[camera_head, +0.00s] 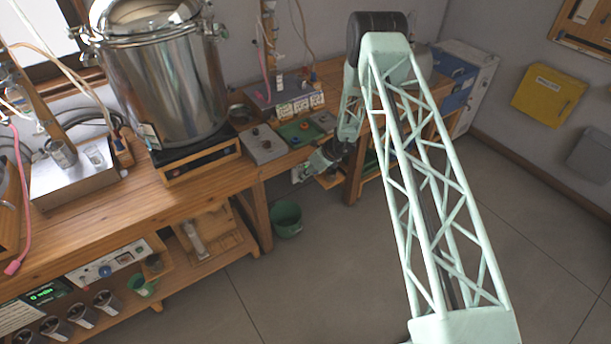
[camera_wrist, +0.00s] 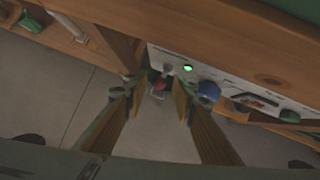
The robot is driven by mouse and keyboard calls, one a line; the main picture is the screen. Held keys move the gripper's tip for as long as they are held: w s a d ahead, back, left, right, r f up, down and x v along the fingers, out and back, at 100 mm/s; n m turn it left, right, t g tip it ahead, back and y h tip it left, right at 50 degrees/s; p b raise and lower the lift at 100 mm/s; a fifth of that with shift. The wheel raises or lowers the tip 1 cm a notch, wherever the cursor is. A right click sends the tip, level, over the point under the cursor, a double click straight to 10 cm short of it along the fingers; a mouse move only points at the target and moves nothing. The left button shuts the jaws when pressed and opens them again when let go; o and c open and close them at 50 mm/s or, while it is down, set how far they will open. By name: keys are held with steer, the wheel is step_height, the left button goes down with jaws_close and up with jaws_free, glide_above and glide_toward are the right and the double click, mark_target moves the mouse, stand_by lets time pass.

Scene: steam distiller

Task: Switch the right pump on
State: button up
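In the wrist view, a white pump panel (camera_wrist: 235,92) sits under the wooden table edge. It has a lit green light (camera_wrist: 187,68), a blue knob (camera_wrist: 208,90) and a small grey part (camera_wrist: 168,70). A small red part (camera_wrist: 157,84) shows between my fingertips; I cannot tell if it is touched. My gripper (camera_wrist: 156,90) is open, its two fingers apart and pointing at the panel. In the head view my gripper (camera_head: 322,162) is low beside the table's right part, by a sliver of white panel (camera_head: 298,174); most of that panel is hidden.
A similar panel with a blue knob (camera_head: 105,271) is on the lower shelf at left. A steel vessel (camera_head: 165,80) stands on the table (camera_head: 110,215). A green bucket (camera_head: 286,220) is on the floor near my gripper. The floor at the front is clear.

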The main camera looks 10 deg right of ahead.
steer(key=v, duration=1.1)
steer(key=shift+s+r, duration=0.2)
steer(key=shift+r, duration=0.1)
steer(key=shift+d, duration=0.1)
stand_by(0.5)
